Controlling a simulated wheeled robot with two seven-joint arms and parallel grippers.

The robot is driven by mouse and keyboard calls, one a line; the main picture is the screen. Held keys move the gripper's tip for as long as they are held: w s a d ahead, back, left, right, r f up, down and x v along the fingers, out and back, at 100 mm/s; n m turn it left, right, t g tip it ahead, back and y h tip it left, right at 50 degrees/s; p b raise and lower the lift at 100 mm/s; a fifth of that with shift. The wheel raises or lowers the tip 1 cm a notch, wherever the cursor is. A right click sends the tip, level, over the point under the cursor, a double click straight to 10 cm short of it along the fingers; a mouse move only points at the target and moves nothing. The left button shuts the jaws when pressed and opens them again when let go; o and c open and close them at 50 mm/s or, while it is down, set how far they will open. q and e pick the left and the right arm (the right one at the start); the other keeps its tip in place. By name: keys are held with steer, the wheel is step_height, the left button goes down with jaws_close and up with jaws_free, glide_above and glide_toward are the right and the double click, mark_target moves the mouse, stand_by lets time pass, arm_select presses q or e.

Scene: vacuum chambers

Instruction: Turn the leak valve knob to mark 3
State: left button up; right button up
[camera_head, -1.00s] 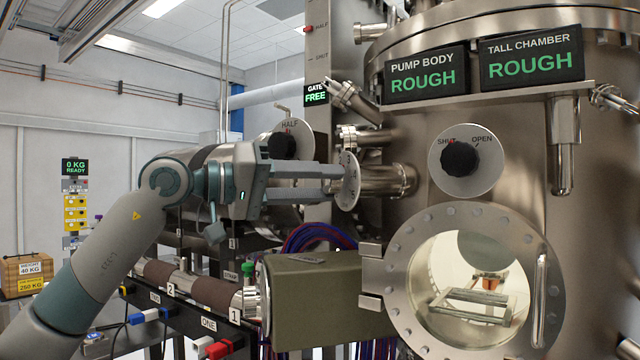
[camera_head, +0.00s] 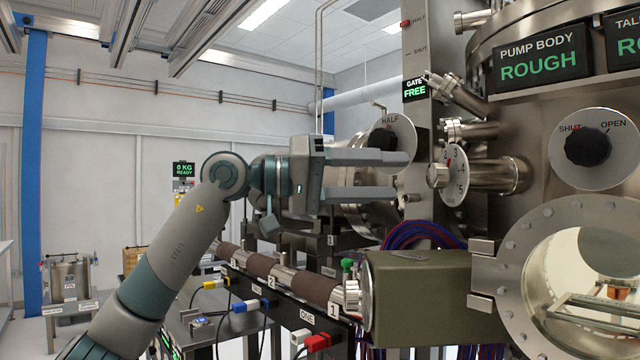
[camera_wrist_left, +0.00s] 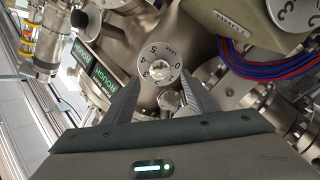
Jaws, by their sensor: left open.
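The leak valve knob (camera_head: 438,175) is a small silver knob in front of a round white dial (camera_head: 455,189) with black numbers. My left gripper (camera_head: 403,175) is open and empty, its two fingers pointing right at the knob. Their tips stop a little short of it, apart from it, one above and one below its height. In the left wrist view the knob (camera_wrist_left: 159,69) and its numbered dial (camera_wrist_left: 160,54) show beyond the open fingers of the left gripper (camera_wrist_left: 162,88). I cannot tell which mark the knob stands at. My right gripper is not in view.
A HALF dial with a black knob (camera_head: 382,138) sits behind the upper finger. A SHUT/OPEN dial with a black knob (camera_head: 587,147) is on the chamber at right. An olive box (camera_head: 418,297) and a round window (camera_head: 597,285) lie below. Open room is at left.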

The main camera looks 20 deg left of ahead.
arm_select(q)
steer(key=b+v, duration=0.1)
steer(key=v, duration=0.9)
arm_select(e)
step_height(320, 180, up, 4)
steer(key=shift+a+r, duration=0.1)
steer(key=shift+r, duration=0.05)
arm_select(q)
steer(key=shift+f, duration=0.15)
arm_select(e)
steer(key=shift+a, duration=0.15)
